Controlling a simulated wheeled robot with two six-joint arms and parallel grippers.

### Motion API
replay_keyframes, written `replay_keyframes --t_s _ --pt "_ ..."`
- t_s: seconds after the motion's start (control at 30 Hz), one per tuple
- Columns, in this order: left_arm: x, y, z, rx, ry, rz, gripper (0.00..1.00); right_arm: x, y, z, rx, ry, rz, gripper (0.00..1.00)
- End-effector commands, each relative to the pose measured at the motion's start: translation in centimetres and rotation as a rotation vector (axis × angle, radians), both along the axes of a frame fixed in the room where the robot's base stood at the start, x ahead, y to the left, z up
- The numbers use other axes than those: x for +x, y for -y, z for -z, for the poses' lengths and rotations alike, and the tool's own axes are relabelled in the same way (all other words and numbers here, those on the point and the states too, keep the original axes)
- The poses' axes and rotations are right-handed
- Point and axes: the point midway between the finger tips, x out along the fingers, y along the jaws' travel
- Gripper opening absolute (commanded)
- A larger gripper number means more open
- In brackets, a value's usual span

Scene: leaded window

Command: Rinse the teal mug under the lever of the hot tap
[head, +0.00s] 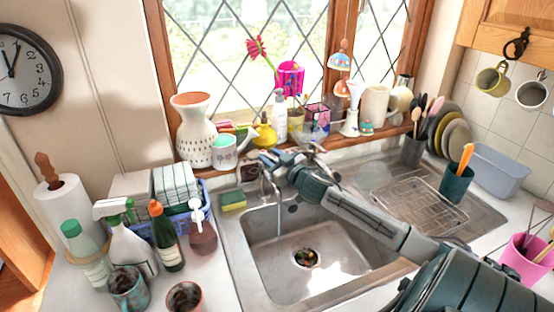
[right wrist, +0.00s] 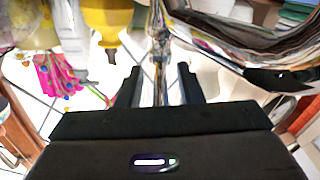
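The teal mug (head: 128,290) stands upright on the counter at the lower left, dark inside, with no gripper near it. The metal tap (head: 264,188) rises at the back of the sink, and a thin pale streak below its spout looks like running water. My right gripper (head: 272,158) is at the top of the tap and partly hides it, so I cannot make out the hot lever. In the right wrist view its two fingers (right wrist: 160,88) are apart, with a narrow metal part of the tap (right wrist: 160,50) between them; contact is unclear. My left gripper is not in view.
The sink basin (head: 345,255) is empty apart from scraps at its drain. Bottles, a terracotta pot (head: 184,298) and a blue crate (head: 207,208) crowd the left counter. A yellow sponge (head: 233,200) lies by the sink. The windowsill behind the tap is crowded.

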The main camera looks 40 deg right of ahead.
Motion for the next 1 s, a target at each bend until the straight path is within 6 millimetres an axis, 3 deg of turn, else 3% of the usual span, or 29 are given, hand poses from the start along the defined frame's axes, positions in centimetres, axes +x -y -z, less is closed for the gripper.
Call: replay_keyframes --t_s 0.37,0.7,1.0 --pt "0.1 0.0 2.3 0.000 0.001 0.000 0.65 -2.7 -0.2 0.4 -0.009 -0.002 -0.003 0.34" --pt "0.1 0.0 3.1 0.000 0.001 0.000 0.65 -5.5 -0.5 0.2 -0.009 -0.003 -0.005 0.34" --pt "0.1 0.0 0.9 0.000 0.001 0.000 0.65 -8.5 -0.6 -0.3 -0.007 -0.006 -0.002 0.34"
